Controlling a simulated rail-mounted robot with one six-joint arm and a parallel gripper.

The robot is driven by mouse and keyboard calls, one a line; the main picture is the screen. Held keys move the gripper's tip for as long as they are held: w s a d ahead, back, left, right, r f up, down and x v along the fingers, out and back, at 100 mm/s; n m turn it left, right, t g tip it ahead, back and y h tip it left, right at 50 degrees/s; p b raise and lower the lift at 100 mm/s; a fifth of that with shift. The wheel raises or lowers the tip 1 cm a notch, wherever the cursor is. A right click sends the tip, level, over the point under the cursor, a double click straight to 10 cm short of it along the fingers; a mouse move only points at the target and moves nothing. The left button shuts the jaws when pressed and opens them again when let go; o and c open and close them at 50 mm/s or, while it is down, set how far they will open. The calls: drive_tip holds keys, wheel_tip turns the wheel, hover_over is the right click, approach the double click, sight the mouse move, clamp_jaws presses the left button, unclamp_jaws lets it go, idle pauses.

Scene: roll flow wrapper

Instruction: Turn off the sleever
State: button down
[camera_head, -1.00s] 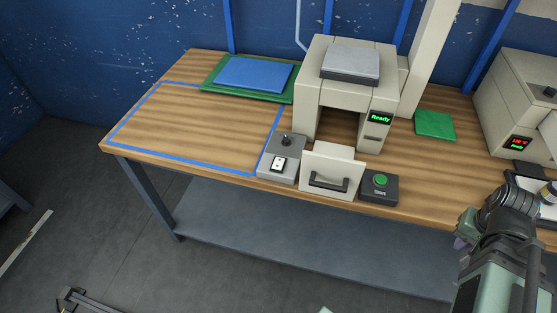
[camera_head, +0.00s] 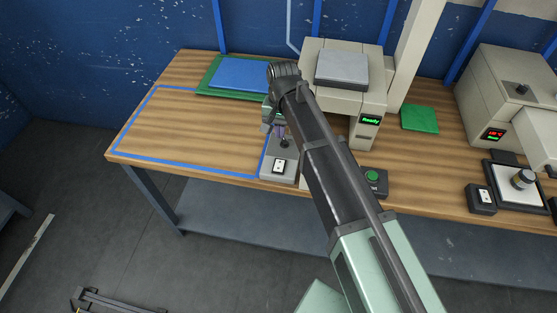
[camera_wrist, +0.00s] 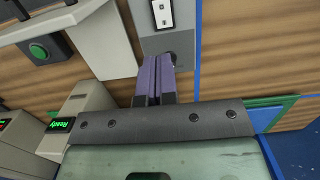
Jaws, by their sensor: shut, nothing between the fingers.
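A machine (camera_head: 341,97) with a green "Ready" display (camera_head: 370,120) stands at the back of the bench. Left of its front is a grey control box (camera_head: 270,172) with a black knob (camera_head: 284,143) and a white rocker switch (camera_head: 279,166). My gripper (camera_head: 279,131) is over the back of this box, close to the knob. In the wrist view my gripper's purple fingers (camera_wrist: 157,68) are shut and empty. They point along the box toward the rocker switch (camera_wrist: 162,13); the knob is partly hidden beside them. I cannot tell whether they touch it.
My arm hides most of the machine's front drawer. A green button box (camera_head: 373,182) is to its right. A second machine (camera_head: 495,105) with a red display stands at the right, with another switch box (camera_head: 481,198) before it. The blue-outlined bench area (camera_head: 180,130) is clear.

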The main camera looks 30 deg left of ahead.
sight(280, 169)
drive_tip(key=shift+d, duration=0.1)
drive_tip(key=f+b, duration=0.4)
drive_tip(key=s+f+b, duration=0.1)
drive_tip(key=f+b, duration=0.9)
drive_tip(key=shift+s+d+f, duration=0.1)
drive_tip(key=shift+s+d, duration=0.2)
drive_tip(key=shift+d, duration=0.1)
